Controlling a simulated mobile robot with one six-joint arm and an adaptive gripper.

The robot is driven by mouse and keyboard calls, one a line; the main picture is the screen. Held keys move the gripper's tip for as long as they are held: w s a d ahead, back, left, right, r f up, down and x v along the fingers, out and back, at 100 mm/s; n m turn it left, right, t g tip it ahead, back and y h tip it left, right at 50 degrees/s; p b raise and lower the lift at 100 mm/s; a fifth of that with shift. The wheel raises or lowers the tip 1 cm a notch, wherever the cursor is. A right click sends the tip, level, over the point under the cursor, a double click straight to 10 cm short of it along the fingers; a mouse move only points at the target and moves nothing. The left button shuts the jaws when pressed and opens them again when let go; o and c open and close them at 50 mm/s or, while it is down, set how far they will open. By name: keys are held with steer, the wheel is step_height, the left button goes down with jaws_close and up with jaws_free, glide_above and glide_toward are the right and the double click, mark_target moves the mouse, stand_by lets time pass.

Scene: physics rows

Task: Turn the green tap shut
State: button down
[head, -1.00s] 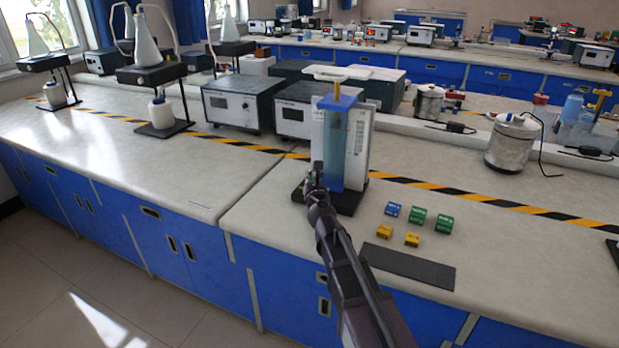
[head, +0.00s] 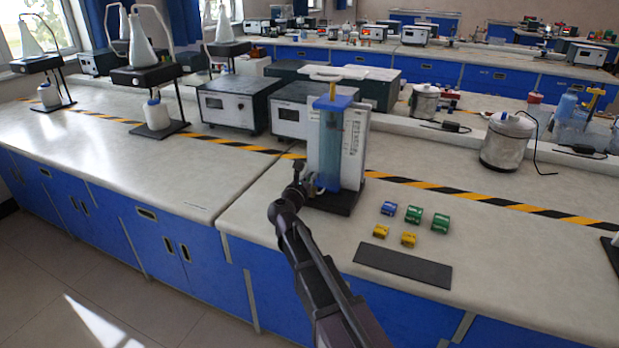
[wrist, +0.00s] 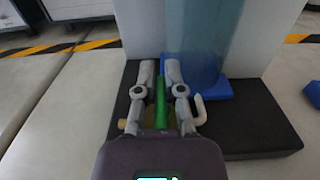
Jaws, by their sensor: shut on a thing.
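The green tap (wrist: 161,102) shows in the wrist view as a narrow green handle, pointing away from me along the fingers. My gripper (wrist: 160,76) has one finger on each side of it and is shut on it. A pale curved spout (wrist: 200,110) is just right of the right finger. The tap is at the front of a clear blue column (head: 330,150) on a black base (head: 345,203). In the head view my gripper (head: 301,180) is at the column's lower left, and the tap itself is hard to make out.
Small blue, green (head: 441,221) and yellow (head: 408,240) blocks lie right of the base. A dark flat mat (head: 402,266) lies near the front edge. Instrument boxes (head: 232,108) stand behind left. A metal pot (head: 506,143) stands at right. The bench left of the base is clear.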

stand_by(0.4)
steer(key=c, duration=0.7)
jaws_free()
steer(key=shift+c, duration=0.2)
steer(key=shift+s, duration=0.15)
steer(key=v, duration=1.1)
steer(key=shift+s+a+r, duration=0.1)
steer(key=shift+s+a, duration=0.15)
steer(key=shift+s, duration=0.05)
